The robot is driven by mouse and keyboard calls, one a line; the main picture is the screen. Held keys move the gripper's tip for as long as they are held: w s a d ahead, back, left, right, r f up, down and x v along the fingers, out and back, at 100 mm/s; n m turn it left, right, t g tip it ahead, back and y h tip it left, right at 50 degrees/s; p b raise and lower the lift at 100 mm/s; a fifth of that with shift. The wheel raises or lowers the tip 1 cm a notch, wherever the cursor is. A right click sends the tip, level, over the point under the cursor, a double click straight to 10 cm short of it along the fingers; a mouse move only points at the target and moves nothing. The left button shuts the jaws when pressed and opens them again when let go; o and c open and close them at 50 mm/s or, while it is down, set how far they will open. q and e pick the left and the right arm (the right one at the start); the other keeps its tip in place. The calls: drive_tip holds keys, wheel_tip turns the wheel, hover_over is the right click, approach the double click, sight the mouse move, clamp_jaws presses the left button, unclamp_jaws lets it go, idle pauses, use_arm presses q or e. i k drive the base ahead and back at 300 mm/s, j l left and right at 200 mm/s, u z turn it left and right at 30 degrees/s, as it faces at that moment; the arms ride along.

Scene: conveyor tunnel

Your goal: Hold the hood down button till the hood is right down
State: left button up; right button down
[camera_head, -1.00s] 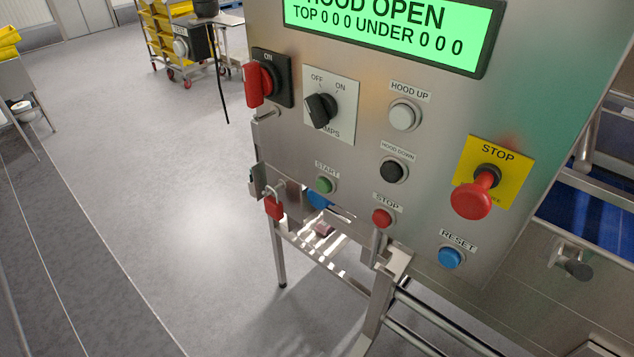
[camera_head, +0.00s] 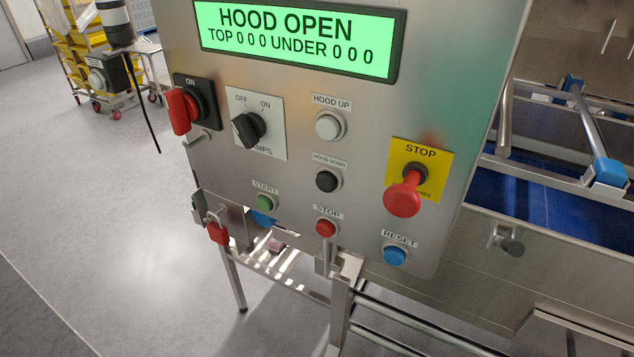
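The black hood down button (camera_head: 327,181) sits in the middle of the steel control panel (camera_head: 290,100), under its HOOD DOWN label. The white hood up button (camera_head: 328,125) is directly above it. The green display (camera_head: 297,37) reads HOOD OPEN, TOP 0 0 0 UNDER 0 0 0. Nothing touches the hood down button. The hood itself cannot be made out for certain. Neither of my grippers shows in the head view.
Near the button are a red stop button (camera_head: 326,228), green start button (camera_head: 265,202), blue reset button (camera_head: 395,255), a protruding red emergency stop (camera_head: 404,194), black lamps switch (camera_head: 249,128) and red ON handle (camera_head: 183,110). A blue conveyor belt (camera_head: 540,200) lies right.

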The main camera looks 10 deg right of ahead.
sight(327, 182)
drive_tip(key=u, duration=1.4)
drive_tip(key=k+u, duration=0.15)
drive_tip(key=k+j, duration=0.15)
drive_tip(key=k, duration=0.8)
